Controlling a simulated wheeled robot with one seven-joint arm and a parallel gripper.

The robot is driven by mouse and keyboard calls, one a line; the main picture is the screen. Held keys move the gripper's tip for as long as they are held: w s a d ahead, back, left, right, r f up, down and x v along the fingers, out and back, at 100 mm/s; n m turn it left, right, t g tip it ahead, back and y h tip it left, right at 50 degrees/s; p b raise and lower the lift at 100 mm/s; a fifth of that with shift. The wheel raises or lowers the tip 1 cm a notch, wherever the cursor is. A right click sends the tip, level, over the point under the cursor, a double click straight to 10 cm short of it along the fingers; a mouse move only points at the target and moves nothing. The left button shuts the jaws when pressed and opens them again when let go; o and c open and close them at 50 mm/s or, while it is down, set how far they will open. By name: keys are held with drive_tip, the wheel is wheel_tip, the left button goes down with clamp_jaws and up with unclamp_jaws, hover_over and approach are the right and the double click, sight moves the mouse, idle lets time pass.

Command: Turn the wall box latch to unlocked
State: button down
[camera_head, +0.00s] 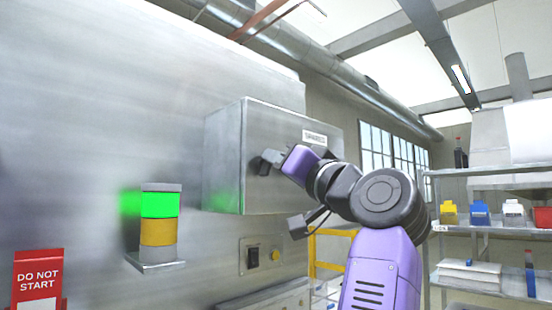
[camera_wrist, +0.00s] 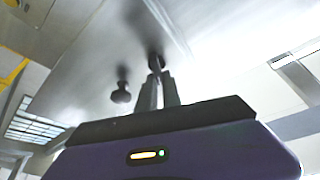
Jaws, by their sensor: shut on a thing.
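The wall box (camera_head: 225,160) is a grey metal cabinet on the metal wall, with a small printed label (camera_head: 314,136) on its front. The label's text is too small to read. My gripper (camera_head: 266,161) is at the box's front, left of and below the label. In the wrist view my gripper (camera_wrist: 158,75) has its two fingers close together at a small dark latch (camera_wrist: 156,61) on the box face, shut on it. The fingers hide part of the latch, and its turn angle cannot be told. A separate dark knob (camera_wrist: 121,93) stands to the left of the fingers.
A stack light (camera_head: 160,205) glows green to the left of the box. A red "DO NOT START" sign (camera_head: 38,273) is at lower left. A switch plate (camera_head: 262,254) is below the box.

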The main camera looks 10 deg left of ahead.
drive_tip(key=shift+w+f+m+g+h+p, duration=0.15)
drive_tip(key=shift+m+h+p, duration=1.05)
drive_tip(key=shift+m, duration=1.35)
drive_tip(key=shift+f+m+g+h+p, duration=0.15)
drive_tip(key=shift+m+h+p, duration=0.6)
drive_tip(key=shift+m+p, duration=1.3)
drive_tip(key=shift+w+f+m+g+h+p, duration=0.2)
drive_tip(key=shift+m+h+p, duration=0.75)
drive_tip(key=shift+m, duration=2.05)
drive_tip(key=shift+s+f, duration=0.1)
drive_tip(key=shift+s, duration=0.05)
drive_tip(key=c, duration=1.5)
unclamp_jaws()
drive_tip(key=shift+s+d, duration=0.1)
drive_tip(key=shift+d, duration=0.05)
drive_tip(key=b+v, duration=0.3)
drive_tip(key=v, duration=0.4)
drive_tip(key=shift+s+d, duration=0.15)
drive_tip(key=shift+s, duration=0.2)
